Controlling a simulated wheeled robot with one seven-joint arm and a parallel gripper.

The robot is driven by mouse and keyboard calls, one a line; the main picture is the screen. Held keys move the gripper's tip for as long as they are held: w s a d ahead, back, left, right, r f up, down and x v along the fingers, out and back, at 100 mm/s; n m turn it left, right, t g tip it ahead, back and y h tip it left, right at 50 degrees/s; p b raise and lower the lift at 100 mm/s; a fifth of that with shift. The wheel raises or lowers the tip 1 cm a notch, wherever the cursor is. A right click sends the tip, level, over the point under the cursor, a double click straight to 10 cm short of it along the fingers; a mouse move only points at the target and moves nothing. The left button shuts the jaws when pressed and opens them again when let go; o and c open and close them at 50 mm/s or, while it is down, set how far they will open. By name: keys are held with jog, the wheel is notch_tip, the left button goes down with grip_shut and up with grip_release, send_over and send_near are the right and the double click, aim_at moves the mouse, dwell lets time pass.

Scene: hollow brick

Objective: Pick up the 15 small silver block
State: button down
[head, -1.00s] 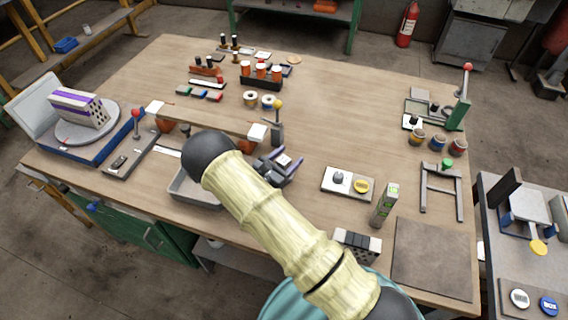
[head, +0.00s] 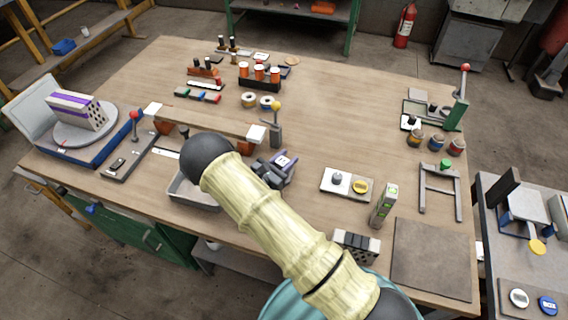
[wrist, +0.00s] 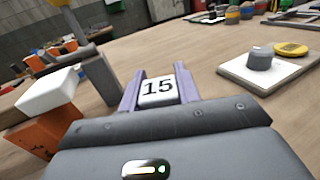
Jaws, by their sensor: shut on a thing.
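The small block marked 15 (wrist: 158,91) shows a white top face with black numerals in the wrist view. It sits between the two purple-grey fingers of my gripper (wrist: 159,88), which are shut on it. In the head view my gripper (head: 284,163) is low over the middle of the table, right of the post with the yellow knob. The block shows there only as a small pale patch between the fingers. I cannot tell whether the block touches the table.
A white board with a grey knob and a yellow disc (head: 347,184) lies to the right. A grey post (wrist: 101,77) and an orange support with a white top (wrist: 47,92) stand close on the left. A grey tray (head: 192,193) is partly behind my arm. Bare table lies beyond the gripper.

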jog(key=shift+r, duration=0.15)
notch_tip(320, 180, up, 10)
jog(key=shift+f+b, duration=0.1)
jog(key=shift+b, duration=0.35)
jog(key=shift+d, duration=0.1)
dwell(0.4)
